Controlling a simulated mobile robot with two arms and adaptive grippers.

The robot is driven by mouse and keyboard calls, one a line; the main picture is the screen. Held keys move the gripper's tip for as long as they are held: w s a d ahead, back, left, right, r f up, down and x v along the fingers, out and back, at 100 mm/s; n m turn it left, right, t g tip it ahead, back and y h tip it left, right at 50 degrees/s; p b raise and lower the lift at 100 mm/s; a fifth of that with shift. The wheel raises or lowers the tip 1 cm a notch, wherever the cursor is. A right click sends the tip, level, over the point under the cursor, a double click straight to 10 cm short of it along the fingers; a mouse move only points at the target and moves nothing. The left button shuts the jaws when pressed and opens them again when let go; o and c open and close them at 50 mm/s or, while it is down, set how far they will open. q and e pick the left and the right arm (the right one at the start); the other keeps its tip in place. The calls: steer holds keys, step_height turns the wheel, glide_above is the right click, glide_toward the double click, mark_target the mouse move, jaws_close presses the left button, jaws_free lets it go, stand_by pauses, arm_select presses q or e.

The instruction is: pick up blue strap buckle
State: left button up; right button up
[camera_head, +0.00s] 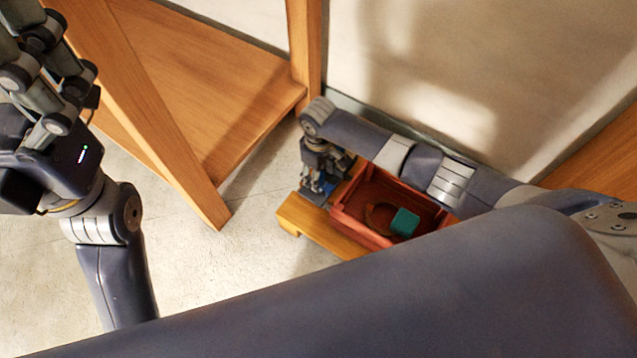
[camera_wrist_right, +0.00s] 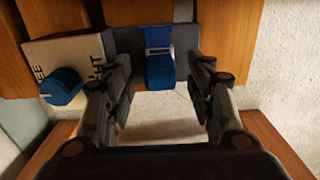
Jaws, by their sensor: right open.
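The blue strap buckle (camera_wrist_right: 159,68) is in the right wrist view, a blue strap with a pale metal piece across it. It lies on a dark grey patch (camera_wrist_right: 126,40) at the edge of wooden slats. My right gripper (camera_wrist_right: 162,88) is open, its fingers on either side of the strap's near end; contact is not clear. In the head view my right gripper (camera_head: 322,183) points down at the left end of a low wooden bench (camera_head: 322,228), with a bit of blue beneath it. My left gripper (camera_head: 42,75) is at the upper left, its fingertips cut off.
A red tray (camera_head: 357,230) on the bench holds a teal block (camera_head: 405,222) and a brown ring (camera_head: 379,217). The right wrist view shows a lettered cream box (camera_wrist_right: 75,50) and a blue rounded piece (camera_wrist_right: 62,86) left of the strap. A wooden shelf unit (camera_head: 215,90) stands nearby.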

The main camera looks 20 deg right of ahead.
steer(key=shift+f, duration=0.35)
jaws_close()
steer(key=shift+r, duration=0.1)
